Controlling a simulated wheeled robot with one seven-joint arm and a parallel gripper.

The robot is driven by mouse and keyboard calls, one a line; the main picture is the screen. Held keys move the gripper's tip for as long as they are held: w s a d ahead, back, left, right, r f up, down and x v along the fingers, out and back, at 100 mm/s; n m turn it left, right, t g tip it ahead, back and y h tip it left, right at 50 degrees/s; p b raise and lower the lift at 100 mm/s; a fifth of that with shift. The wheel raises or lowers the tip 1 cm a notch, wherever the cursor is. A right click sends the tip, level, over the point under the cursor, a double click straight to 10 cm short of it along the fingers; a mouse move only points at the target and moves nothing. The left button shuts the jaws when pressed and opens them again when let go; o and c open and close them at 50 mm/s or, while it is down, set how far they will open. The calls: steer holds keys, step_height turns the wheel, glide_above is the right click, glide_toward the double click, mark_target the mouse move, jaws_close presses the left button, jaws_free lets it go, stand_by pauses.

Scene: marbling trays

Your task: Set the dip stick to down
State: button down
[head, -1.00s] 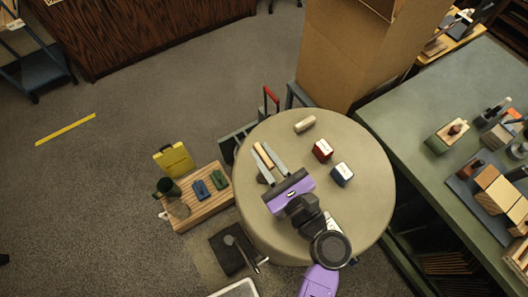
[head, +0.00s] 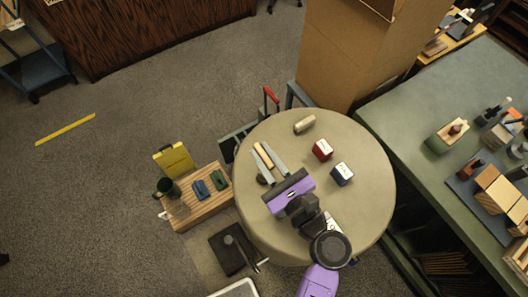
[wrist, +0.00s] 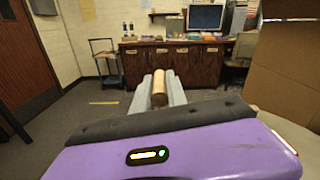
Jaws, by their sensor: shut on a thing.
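My gripper (head: 264,158) is over the left part of the round table, its fingers pointing to the upper left. Its two grey fingers are shut on a tan wooden stick (head: 263,156). In the wrist view the stick (wrist: 161,85) lies between the fingers (wrist: 160,88), roughly along them, with a dark brown end facing me. I take this for the dip stick, but no label shows. Whether it touches the table cannot be told.
A wooden board (head: 205,213) with a dark green mug (head: 166,188) is at left. A cardboard box (head: 350,60) rises behind. Open floor lies left.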

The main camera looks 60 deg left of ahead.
step_height(320, 180, down, 5)
steer(key=b, duration=0.3)
steer(key=shift+r, duration=0.1)
steer(key=c, duration=1.3)
jaws_free()
steer(key=shift+d, duration=0.15)
steer(key=d, duration=0.2)
steer(key=d+b, duration=0.1)
steer(key=d, duration=0.4)
steer(key=shift+w+d, duration=0.3)
steer(key=shift+w, duration=0.1)
